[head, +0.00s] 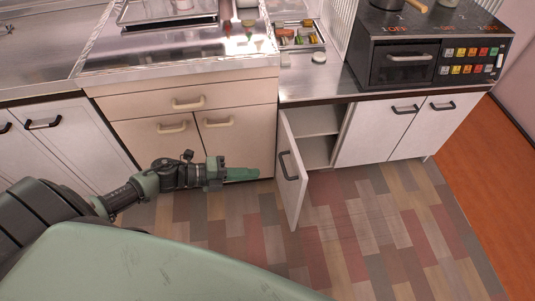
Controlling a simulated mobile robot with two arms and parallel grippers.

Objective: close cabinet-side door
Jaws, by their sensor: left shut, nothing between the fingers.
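The cabinet-side door (293,185) stands open in the head view, swung out toward me from its hinge on the left of the opening. It is white with a dark handle (287,165) on the face turned to the left. Behind it the open cabinet (318,121) shows an empty-looking shelf. My left gripper (257,173) is green and shut, with nothing held. It points right, just left of the door, with a small gap visible between its tip and the handle. Contact with the door is not seen. My right gripper is out of view.
Beige drawers and doors (188,103) stand behind my left arm. White closed doors (390,130) are right of the opening. An oven (430,55) with coloured buttons sits on the counter above. The wood-tile floor (370,230) right of the door is clear.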

